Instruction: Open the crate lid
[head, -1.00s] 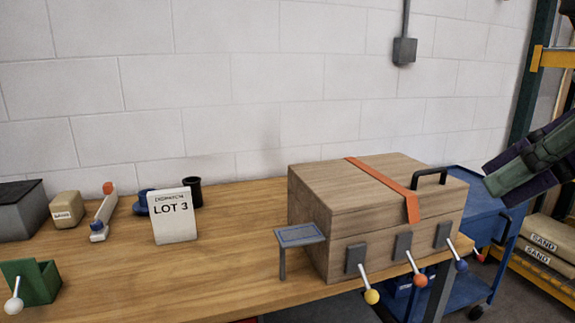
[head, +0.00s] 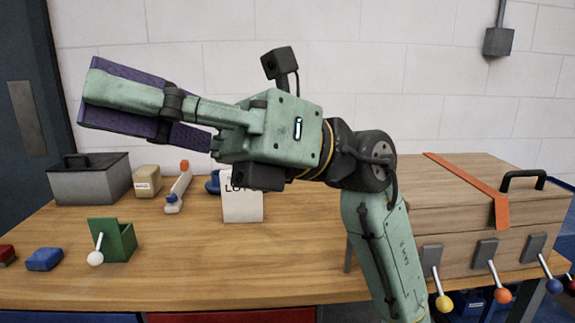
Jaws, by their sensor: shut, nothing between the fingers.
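The wooden crate (head: 450,254) stands on the right of the bench in the head view, its left part hidden behind my arm. Its lid (head: 440,190) is down, with an orange strap (head: 470,181) over it and a black handle (head: 523,175) on top. Three levers with a yellow knob (head: 444,303), an orange knob (head: 502,295) and a blue knob (head: 554,286) are on the crate's front. My gripper (head: 92,101) is shut and empty, pointing left at the upper left, well away from the crate.
A lot card (head: 243,208) stands partly hidden behind my gripper. A grey box (head: 90,184), a sand block (head: 147,180), a green holder with a white-knobbed lever (head: 116,240) and a blue block (head: 44,259) are on the left. The bench (head: 240,265) is clear at its middle front.

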